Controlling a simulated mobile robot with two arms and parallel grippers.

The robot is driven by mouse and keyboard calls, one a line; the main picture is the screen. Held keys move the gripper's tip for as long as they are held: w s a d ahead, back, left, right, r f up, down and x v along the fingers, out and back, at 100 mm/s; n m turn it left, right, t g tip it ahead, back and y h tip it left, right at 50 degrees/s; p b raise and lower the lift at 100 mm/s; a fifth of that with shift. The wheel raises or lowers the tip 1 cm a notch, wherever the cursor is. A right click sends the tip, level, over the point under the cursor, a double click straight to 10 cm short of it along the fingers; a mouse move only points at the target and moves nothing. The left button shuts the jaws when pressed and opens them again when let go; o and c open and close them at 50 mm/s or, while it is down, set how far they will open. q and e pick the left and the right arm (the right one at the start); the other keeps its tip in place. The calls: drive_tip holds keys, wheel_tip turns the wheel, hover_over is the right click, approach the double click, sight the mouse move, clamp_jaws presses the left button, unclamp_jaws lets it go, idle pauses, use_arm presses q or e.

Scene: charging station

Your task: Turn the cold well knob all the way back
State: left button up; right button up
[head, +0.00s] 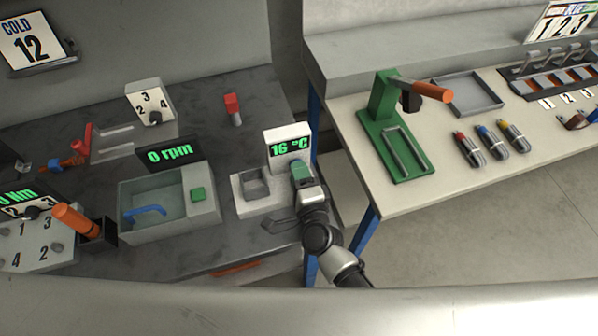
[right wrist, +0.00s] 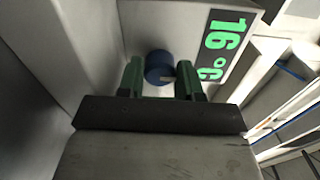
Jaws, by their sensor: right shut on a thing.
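The cold well (head: 238,201) is a pale block with a square recess, on the dark bench. Its upright display (head: 287,137) reads 16 °C in green. The display shows sideways in the right wrist view (right wrist: 222,45). The cold well knob (right wrist: 159,66) is round and blue with a light mark at its lower right. My right gripper (head: 299,172) is at the right side of the cold well and hides the knob in the head view. In the right wrist view its green fingers (right wrist: 162,80) are shut on the knob, one on each side. My left gripper is out of view.
A sign (head: 31,43) reads COLD 12. A red-topped block (head: 232,108) is behind. A second table (head: 350,130) with a green press (head: 383,100) stands to the right, across a gap.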

idle(0.5)
drive_tip(key=o, duration=0.9)
drive_tip(key=shift+s, duration=0.1)
drive_tip(key=shift+f, duration=0.1)
drive_tip(key=shift+s+f, duration=0.1)
